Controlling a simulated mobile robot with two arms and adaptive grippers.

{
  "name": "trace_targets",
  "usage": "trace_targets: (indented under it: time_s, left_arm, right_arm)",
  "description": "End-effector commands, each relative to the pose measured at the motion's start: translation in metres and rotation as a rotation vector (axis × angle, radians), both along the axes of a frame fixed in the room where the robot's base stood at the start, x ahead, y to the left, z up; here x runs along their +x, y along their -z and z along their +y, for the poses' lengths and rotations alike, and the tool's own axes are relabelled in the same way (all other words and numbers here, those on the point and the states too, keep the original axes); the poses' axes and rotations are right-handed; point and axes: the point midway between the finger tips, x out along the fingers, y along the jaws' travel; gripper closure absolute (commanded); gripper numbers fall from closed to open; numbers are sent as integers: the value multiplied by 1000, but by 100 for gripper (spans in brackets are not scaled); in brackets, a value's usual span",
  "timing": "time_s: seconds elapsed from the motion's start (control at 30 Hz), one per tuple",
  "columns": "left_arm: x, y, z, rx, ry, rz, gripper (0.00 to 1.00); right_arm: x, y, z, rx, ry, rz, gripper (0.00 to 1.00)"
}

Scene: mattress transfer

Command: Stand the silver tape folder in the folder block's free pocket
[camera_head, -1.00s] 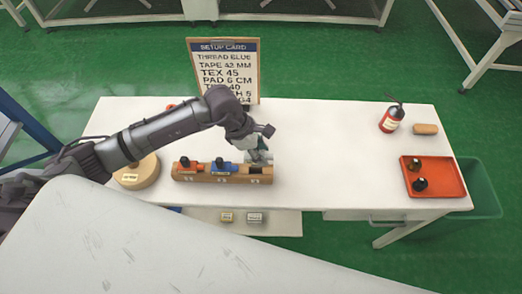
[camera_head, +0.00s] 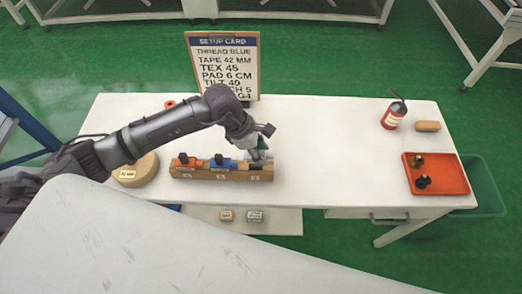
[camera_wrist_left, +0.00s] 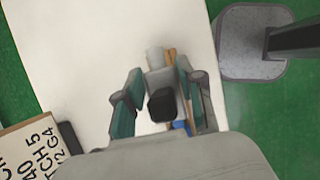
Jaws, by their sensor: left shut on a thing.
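The wooden folder block (camera_head: 207,175) lies near the table's front edge. An orange folder (camera_head: 188,164) stands in its left pocket and a blue folder (camera_head: 222,166) in its middle pocket. My left gripper (camera_head: 260,156) is over the block's right end. In the left wrist view its teal fingers (camera_wrist_left: 160,108) are on either side of the silver tape folder (camera_wrist_left: 156,58), which has a black knob. The gripper is shut on it. In the head view the folder is mostly hidden by the gripper, and I cannot tell how deep it sits in the right pocket. My right gripper is out of view.
A setup card (camera_head: 225,65) stands behind the gripper. A round wooden piece (camera_head: 137,170) lies left of the block. The table's middle right is clear.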

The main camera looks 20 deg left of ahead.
Motion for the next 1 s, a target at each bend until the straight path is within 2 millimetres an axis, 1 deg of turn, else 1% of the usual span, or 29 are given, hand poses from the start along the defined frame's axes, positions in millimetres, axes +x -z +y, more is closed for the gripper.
trace_targets:
  time_s: [1.0]
  left_arm:
    - [1,-1,0,-1,0,-1,100]
  right_arm:
    - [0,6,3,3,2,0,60]
